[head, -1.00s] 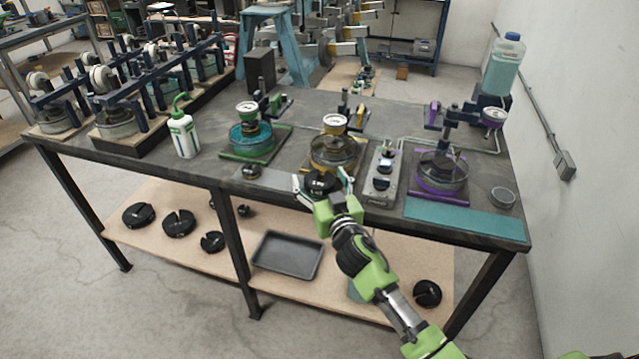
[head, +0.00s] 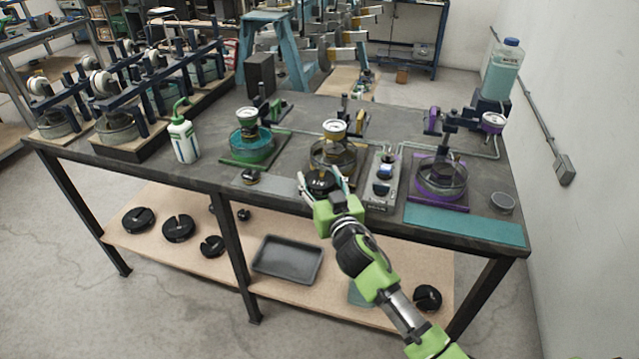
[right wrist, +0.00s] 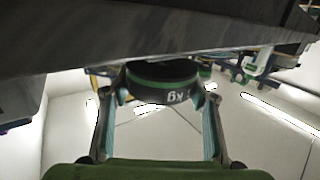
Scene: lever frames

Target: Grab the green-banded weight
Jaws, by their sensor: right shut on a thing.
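The green-banded weight (right wrist: 163,88) is a black disc with a green band around it and light lettering on its side. It sits between the two fingers of my right gripper (right wrist: 162,98), which is shut on it. In the head view, the dark weight (head: 322,183) shows between the fingertips of my right gripper (head: 323,179), at the front edge of the workbench, in front of the yellow-ringed dish. Its green band is too small to make out there. I cannot tell whether the weight still touches the bench. My left gripper is not in view.
The workbench (head: 300,110) holds a green-ringed dish (head: 250,147), a yellow-ringed dish (head: 334,154), a grey control box (head: 382,183) and a purple-ringed dish (head: 440,178). A small dark weight (head: 250,176) lies left of my gripper. A shelf below carries a tray (head: 287,259).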

